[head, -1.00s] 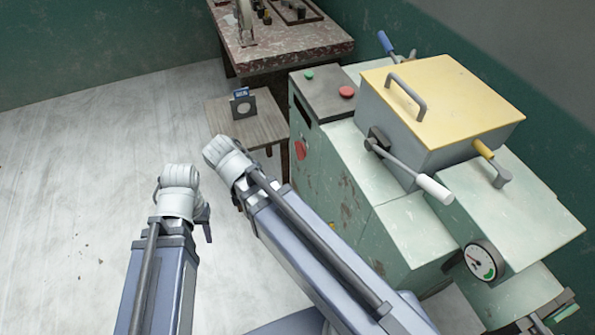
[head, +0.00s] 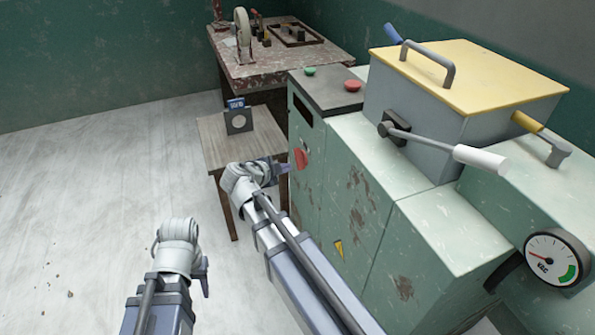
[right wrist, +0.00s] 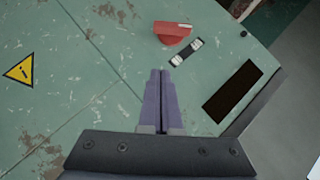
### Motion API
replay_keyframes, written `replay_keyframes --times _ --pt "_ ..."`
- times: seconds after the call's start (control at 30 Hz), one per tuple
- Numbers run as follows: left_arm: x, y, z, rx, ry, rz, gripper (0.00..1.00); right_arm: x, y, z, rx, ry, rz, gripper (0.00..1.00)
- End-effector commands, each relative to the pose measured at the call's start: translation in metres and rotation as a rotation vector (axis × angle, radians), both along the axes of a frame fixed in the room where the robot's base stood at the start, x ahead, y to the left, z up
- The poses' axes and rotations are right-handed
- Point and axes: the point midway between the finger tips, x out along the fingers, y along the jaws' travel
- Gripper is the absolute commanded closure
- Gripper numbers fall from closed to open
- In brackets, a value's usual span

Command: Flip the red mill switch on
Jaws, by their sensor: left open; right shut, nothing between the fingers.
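The red switch (head: 301,158) is a half-round red piece on the upper front face of the green mill (head: 345,205). In the right wrist view the red switch (right wrist: 172,33) lies just beyond my fingertips, with a small dark plate bearing white marks (right wrist: 187,52) beside it. My right gripper (head: 284,168) is close to the switch; its purple fingers (right wrist: 160,75) are shut and empty. A visible gap separates them from the red piece in the wrist view. My left gripper (head: 205,280) hangs low over the floor at the left, away from the mill, open.
A small wooden table (head: 210,140) with a dark framed item (head: 239,121) stands left of the mill. A workbench (head: 280,50) is behind. A white-handled lever (head: 480,158) and gauge (head: 553,258) jut from the mill. The left floor is clear.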

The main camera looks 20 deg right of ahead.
Motion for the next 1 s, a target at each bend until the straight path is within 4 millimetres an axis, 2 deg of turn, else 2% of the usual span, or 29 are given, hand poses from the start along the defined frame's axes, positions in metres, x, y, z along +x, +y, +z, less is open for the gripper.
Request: replay_keyframes --times 0.33,0.83,1.0 --pt "0.0 0.0 -0.006 0.0 0.0 0.0 0.55 0.005 -0.006 -0.007 0.001 0.003 0.001 1.0" --pt "0.0 0.0 -0.056 0.0 0.0 0.0 0.55 0.049 -0.076 -0.056 0.001 0.003 -0.001 1.0" --pt "0.0 0.001 -0.072 0.003 -0.001 -0.001 0.55 0.066 -0.074 -0.072 0.001 0.003 0.002 1.0"
